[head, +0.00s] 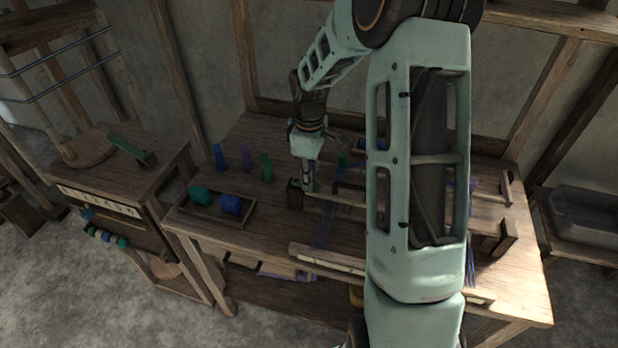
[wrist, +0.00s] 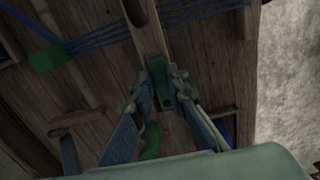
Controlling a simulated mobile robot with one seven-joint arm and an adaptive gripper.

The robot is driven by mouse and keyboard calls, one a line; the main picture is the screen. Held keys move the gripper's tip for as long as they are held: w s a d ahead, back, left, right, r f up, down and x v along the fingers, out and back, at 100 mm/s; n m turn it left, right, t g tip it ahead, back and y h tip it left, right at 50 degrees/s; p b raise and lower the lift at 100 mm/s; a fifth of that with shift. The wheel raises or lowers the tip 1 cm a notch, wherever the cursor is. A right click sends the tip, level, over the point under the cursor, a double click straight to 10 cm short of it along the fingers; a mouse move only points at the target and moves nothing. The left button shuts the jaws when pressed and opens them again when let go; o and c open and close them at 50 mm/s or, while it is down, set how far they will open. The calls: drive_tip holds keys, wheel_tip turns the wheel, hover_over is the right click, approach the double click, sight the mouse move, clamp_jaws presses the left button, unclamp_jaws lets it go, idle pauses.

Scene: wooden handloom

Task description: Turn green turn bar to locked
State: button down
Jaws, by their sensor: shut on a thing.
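My gripper (head: 308,184) is low over the loom table, beside a dark wooden block at the left end of a rail. In the wrist view its two fingers (wrist: 162,92) are closed around a narrow green bar (wrist: 158,84), which I take as the green turn bar. The bar lies along a wooden beam, with a small dark spot near its middle. The fingers hide its sides, and its lock position cannot be told. In the head view I cannot make the bar out apart from the gripper.
Green (head: 266,168), purple (head: 246,157) and blue (head: 220,157) upright pieces stand left of the gripper. A tray (head: 216,221) holds teal and blue spools. Blue threads (wrist: 110,36) run near another green piece (wrist: 47,60). My arm hides much of the loom's right side.

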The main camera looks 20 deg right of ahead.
idle(0.3)
drive_tip(key=c, duration=1.9)
unclamp_jaws()
wheel_tip(320, 180, up, 12)
drive_tip(key=shift+r, duration=0.1)
